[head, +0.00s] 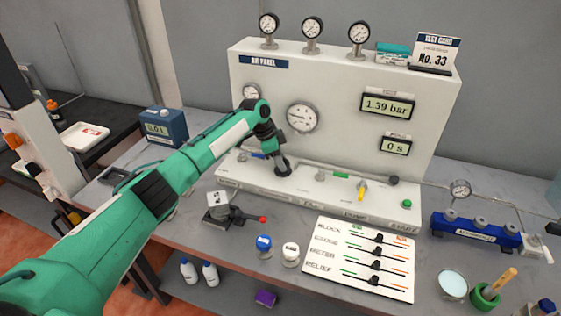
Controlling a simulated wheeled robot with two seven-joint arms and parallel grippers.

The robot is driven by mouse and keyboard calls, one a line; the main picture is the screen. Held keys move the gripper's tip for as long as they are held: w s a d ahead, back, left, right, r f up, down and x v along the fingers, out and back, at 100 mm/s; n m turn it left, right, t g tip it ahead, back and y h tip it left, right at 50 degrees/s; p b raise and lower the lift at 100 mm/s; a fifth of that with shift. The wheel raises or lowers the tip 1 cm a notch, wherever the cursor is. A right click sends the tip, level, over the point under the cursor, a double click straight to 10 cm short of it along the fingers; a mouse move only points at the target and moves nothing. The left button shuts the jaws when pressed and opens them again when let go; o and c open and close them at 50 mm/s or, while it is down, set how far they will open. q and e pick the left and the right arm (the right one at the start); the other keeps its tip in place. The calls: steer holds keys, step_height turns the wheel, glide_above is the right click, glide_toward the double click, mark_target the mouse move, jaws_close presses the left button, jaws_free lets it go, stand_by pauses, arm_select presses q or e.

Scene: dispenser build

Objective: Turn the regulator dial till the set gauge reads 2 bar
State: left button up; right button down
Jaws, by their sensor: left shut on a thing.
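The white air panel (345,90) stands at the back of the bench. My left arm comes in from the left, and its gripper (283,170) points down at the panel's lower ledge. The gripper is shut on the regulator dial, which it mostly hides. A large round gauge (302,117) is on the panel face just above the gripper; its reading is too small to tell. A smaller gauge (251,92) is partly behind my arm. A digital display (388,105) reads 1.39 bar. My right gripper is not in view.
A second display (395,146) reads 0 s. A yellow lever (361,189) and a pipe run right of my gripper. In front lie a slider board (360,259), a black fixture with a red-tipped lever (232,213), and blue (264,243) and white (291,250) capped jars.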

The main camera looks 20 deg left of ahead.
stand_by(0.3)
arm_select(q)
steer(key=o, duration=1)
steer(key=shift+c, duration=0.2)
steer(key=shift+r, duration=0.1)
steer(key=b+v, duration=0.3)
steer(key=v, duration=1)
steer(key=shift+a+r, duration=0.25)
steer(key=shift+r, duration=0.05)
